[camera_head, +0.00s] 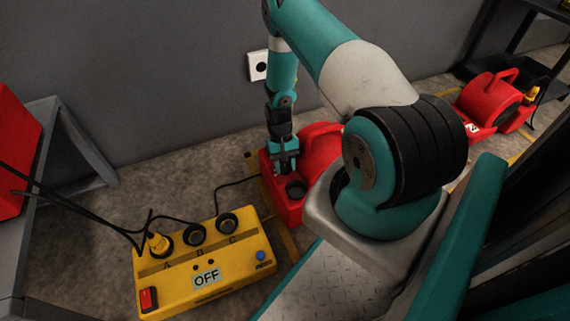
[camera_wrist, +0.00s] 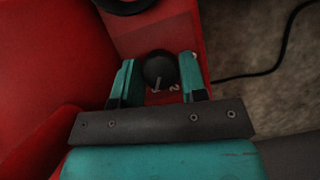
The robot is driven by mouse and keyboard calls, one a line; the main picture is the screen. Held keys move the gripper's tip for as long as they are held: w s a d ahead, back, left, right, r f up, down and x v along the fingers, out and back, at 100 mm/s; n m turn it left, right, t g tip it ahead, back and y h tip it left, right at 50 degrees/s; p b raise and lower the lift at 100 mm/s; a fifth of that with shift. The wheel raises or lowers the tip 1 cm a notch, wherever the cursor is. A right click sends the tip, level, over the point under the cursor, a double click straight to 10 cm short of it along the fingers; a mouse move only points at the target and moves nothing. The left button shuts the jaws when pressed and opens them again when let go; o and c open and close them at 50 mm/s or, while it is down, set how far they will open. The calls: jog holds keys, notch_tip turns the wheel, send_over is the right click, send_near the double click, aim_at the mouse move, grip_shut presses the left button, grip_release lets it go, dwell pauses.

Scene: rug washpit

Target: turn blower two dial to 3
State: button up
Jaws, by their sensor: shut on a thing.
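The red blower (camera_head: 316,150) under my gripper (camera_head: 287,168) stands on the floor by the wall; its number is not readable here. In the wrist view its dial (camera_wrist: 158,66), a round black knob with a pale pointer line, sits between the two teal fingers of my gripper (camera_wrist: 158,74). The fingers are shut on the knob from both sides. The pointer slants toward the bottom of the picture. A white 2 shows just below and right of the knob; other marks are partly hidden by the fingers. In the head view my gripper hides the dial.
A yellow power box (camera_head: 205,262) with sockets A, B and C and a sign reading OFF stands at the front left, with a yellow plug (camera_head: 158,243) in A. Black cables run from it. Another red blower (camera_head: 490,105) stands at the far right near a dark shelf.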

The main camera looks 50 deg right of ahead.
jog(key=shift+w, duration=0.1)
jog(key=o, duration=0.6)
jog(key=p+v, duration=0.6)
jog(key=v, duration=1.1)
jog(key=shift+r+p, duration=0.25)
jog(key=shift+p, duration=0.15)
